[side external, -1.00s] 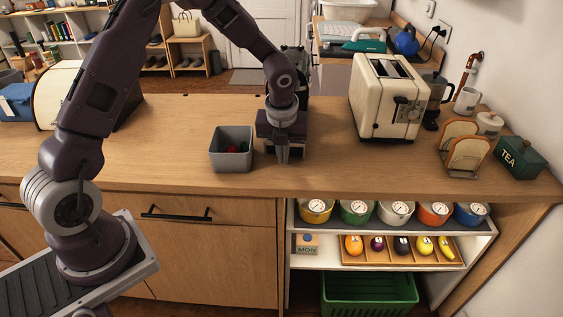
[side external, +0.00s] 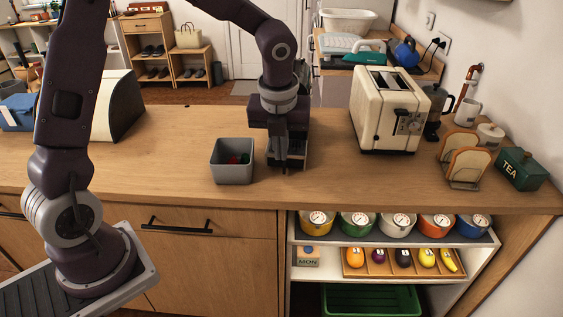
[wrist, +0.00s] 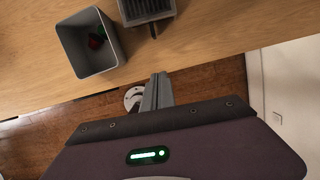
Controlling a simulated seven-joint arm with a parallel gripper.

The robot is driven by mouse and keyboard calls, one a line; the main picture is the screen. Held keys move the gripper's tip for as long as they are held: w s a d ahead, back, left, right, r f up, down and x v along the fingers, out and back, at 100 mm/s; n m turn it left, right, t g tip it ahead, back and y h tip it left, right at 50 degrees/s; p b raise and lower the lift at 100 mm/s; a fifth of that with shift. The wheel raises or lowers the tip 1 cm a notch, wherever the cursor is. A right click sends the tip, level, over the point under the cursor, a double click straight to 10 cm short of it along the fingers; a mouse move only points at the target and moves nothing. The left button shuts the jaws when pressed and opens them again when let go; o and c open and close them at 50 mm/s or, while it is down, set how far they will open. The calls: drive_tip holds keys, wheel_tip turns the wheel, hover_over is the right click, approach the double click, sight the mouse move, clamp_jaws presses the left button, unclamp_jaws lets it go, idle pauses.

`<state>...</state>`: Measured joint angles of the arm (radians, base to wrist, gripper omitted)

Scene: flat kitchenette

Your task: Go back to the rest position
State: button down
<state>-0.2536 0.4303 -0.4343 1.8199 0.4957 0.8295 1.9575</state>
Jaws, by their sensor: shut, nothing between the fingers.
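My gripper (side external: 283,166) hangs pointing down over the counter (side external: 170,150), to the right of a grey open bin (side external: 232,172). Its fingers are together and hold nothing. In the wrist view the closed fingers (wrist: 158,90) show as a narrow grey bar, apart from the bin (wrist: 88,62). A dark slatted object (wrist: 148,10) shows just beyond the fingers there. In the side view my gripper partly hides a dark object behind it. Small red and dark green items (wrist: 97,37) lie in the bin.
A cream toaster (side external: 390,112) stands to the right, with a toast rack (side external: 466,166) and green tea tin (side external: 522,168) beyond. A shelf below holds colored pots (side external: 358,223) and a fruit tray (side external: 403,272). The counter left of the bin is largely clear.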

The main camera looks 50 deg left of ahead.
drive_tip(key=s+r+n+t, duration=0.1)
drive_tip(key=s+r+n, duration=0.2)
drive_tip(key=s+n, duration=0.5)
drive_tip(key=s+d+r+n+t+h, duration=0.1)
drive_tip(key=s+r+n, duration=0.3)
drive_tip(key=s+n, duration=0.4)
drive_tip(key=s+d+r+n+t, duration=0.1)
drive_tip(key=s+r+n, duration=0.2)
drive_tip(key=s+n, duration=0.5)
drive_tip(key=n, duration=0.3)
drive_tip(key=shift+r+n+t+h, duration=0.3)
drive_tip(key=shift+h, duration=0.1)
drive_tip(key=shift+s, duration=0.1)
